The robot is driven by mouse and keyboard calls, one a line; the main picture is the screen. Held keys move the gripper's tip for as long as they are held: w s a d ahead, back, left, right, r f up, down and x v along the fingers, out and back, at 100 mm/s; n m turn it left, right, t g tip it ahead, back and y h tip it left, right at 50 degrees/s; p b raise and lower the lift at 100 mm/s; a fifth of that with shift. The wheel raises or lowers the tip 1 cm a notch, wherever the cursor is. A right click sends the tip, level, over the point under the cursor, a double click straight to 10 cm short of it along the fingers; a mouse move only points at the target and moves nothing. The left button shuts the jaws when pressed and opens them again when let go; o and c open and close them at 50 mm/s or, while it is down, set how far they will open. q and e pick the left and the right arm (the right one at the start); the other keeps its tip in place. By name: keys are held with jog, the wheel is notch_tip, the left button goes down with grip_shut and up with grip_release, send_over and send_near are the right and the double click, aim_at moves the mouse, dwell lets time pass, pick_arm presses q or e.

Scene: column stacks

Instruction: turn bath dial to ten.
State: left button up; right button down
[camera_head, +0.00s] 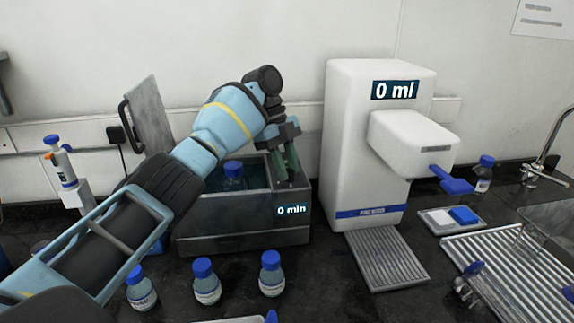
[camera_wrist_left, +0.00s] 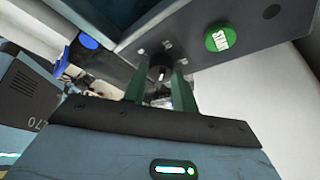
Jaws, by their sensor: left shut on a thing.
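The bath (camera_head: 245,240) is a grey metal box with an open basin, and its display (camera_head: 291,210) reads "0 min". A blue-capped bottle (camera_head: 233,176) stands in the basin. My left gripper (camera_head: 287,170) reaches over the bath's right end, fingers pointing down. In the left wrist view the dial (camera_wrist_left: 158,73) is a small dark knob on a metal panel with marks around it. The green fingers of my left gripper (camera_wrist_left: 159,80) are shut on it, one on each side. The fingers hide the dial in the head view. My right gripper does not show.
A green START button (camera_wrist_left: 217,38) is on the panel beside the dial. A white dispenser (camera_head: 350,140) reading "0 ml" stands right of the bath. Several blue-capped bottles (camera_head: 206,284) stand in front. A pipette (camera_head: 62,165) is at left, a drying rack (camera_head: 510,275) at right.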

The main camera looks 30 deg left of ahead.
pick_arm(q)
jog(key=o, duration=1)
jog(key=shift+c, duration=0.2)
jog(key=v, duration=0.7)
jog(key=shift+r, duration=0.35)
jog(key=shift+a, duration=0.15)
